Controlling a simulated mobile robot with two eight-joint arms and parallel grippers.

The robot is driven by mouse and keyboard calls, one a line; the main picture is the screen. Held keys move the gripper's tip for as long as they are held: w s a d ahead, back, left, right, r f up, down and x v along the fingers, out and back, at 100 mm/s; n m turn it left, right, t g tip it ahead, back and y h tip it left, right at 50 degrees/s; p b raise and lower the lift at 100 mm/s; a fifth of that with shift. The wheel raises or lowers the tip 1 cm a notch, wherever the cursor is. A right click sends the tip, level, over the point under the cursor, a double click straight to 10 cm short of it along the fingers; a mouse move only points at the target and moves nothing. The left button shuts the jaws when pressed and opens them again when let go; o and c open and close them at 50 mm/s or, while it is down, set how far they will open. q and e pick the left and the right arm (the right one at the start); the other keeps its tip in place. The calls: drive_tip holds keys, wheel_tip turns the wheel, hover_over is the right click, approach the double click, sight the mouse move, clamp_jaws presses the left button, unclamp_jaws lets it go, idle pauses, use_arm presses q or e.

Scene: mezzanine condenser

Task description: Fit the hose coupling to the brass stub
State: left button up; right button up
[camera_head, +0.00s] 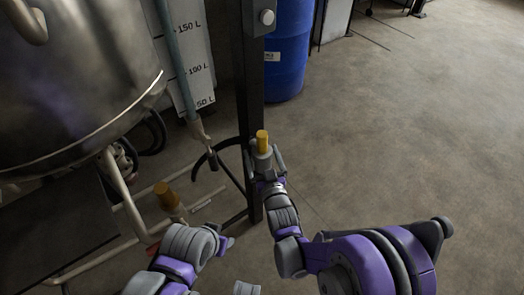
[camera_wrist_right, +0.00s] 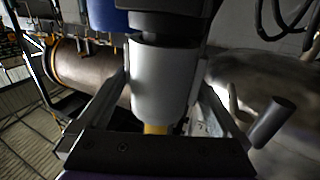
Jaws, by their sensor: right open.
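A pale grey cylinder with a black upper part (camera_wrist_right: 165,75) stands between the fingers of my right gripper (camera_head: 265,166) and looks like the hose coupling. A yellow piece (camera_head: 262,139) shows at one end of it in the head view. My right gripper is open around it; I cannot tell whether the fingers touch it. A brass-coloured cylinder (camera_head: 167,195), which may be the brass stub, stands tilted at the left near grey pipes. My left gripper (camera_head: 212,216) is low beside it, and its jaws are not clear.
A large steel tank (camera_head: 70,80) fills the upper left, with a litre scale (camera_head: 190,60) beside it. A dark post (camera_head: 249,100) rises just behind my right gripper. A black hose end (camera_head: 212,160) hangs left of the post. A blue drum (camera_head: 288,50) stands behind; floor at right is clear.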

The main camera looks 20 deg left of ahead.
clamp_jaws()
idle(0.5)
